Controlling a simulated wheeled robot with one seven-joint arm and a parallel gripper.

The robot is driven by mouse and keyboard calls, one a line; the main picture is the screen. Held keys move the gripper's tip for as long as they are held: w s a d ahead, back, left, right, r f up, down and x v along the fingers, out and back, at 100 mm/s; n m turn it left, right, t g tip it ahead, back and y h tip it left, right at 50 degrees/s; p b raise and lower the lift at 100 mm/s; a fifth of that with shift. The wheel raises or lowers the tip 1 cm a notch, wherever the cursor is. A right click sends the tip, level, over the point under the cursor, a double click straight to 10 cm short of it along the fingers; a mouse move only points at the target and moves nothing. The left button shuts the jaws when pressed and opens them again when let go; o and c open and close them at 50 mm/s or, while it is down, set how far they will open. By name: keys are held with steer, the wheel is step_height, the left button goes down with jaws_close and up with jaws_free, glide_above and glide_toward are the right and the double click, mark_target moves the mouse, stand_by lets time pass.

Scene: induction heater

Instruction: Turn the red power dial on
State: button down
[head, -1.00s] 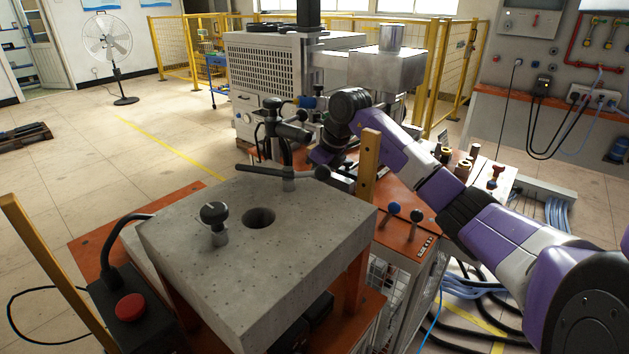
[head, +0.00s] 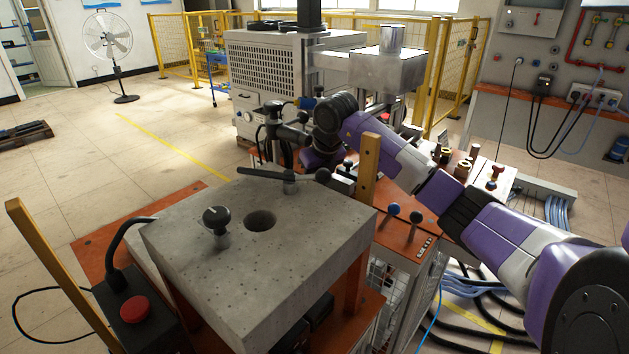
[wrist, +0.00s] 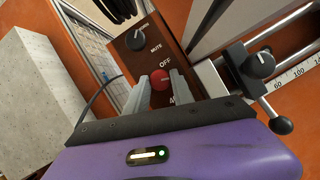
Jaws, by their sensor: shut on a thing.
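The red power dial (wrist: 160,80) sits on a dark brown panel (wrist: 130,62) in the wrist view, beside the printed word OFF. My gripper (wrist: 160,84) has one grey finger on each side of the dial and is shut on it. The dial's lower part is hidden between the fingers. In the head view my wrist reaches down behind the concrete block, and the dial and fingertips are hidden there.
A black knob (wrist: 137,39) by the word MUTE is above the dial in the wrist view. A clamp with a black-knobbed lever (wrist: 281,125) is at right. In the head view, a concrete block (head: 290,255) and a wooden post (head: 369,170) stand near my arm.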

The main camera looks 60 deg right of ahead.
steer(key=shift+m, duration=0.4)
steer(key=c, duration=1.1)
jaws_free()
steer(key=v, duration=0.8)
steer(key=shift+a, duration=0.15)
